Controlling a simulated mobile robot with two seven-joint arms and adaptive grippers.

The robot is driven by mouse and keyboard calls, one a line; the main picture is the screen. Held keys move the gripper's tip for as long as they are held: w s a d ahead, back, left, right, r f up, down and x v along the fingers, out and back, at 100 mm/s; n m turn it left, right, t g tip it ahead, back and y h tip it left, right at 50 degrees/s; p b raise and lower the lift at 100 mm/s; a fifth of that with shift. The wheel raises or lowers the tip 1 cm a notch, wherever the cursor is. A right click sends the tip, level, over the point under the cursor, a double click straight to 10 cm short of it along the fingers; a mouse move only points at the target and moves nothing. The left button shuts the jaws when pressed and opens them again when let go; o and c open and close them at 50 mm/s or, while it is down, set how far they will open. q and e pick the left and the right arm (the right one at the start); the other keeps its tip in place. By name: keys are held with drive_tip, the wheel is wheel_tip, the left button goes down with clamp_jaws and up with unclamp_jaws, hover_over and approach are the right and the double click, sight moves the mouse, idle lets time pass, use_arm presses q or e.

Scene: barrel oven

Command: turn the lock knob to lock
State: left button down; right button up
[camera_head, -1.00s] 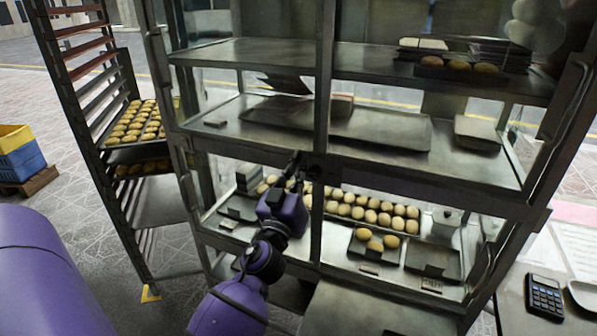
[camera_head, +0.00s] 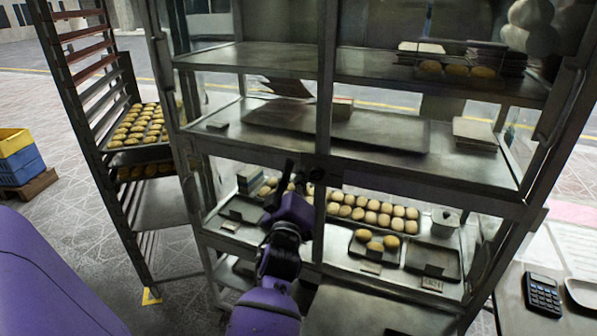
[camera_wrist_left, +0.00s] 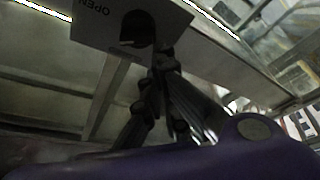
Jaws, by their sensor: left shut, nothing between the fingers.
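The lock knob (camera_head: 317,174) is a small dark round piece on the front frame of the metal display cabinet, at the central upright. In the left wrist view the dark knob (camera_wrist_left: 137,28) sits on a light plate (camera_wrist_left: 92,22) marked with the word OPEN, which appears upside down. My left gripper (camera_head: 289,165) is shut and empty, just left of the knob in the head view. In the left wrist view its dark fingers (camera_wrist_left: 160,58) overlap the plate's lower edge beside the knob; I cannot tell whether they touch it. My right gripper is out of view.
The cabinet's shelves hold trays and several rows of buns (camera_head: 372,210). A tall rack (camera_head: 95,110) with bread trays stands to the left. A calculator (camera_head: 543,293) lies on the counter at right. A yellow and blue crate (camera_head: 20,160) is at far left.

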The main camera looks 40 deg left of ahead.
use_arm(q)
drive_tip(key=shift+a+f+n+p, duration=0.25)
drive_tip(key=shift+f+n+p, duration=0.25)
drive_tip(key=shift+f, duration=0.2)
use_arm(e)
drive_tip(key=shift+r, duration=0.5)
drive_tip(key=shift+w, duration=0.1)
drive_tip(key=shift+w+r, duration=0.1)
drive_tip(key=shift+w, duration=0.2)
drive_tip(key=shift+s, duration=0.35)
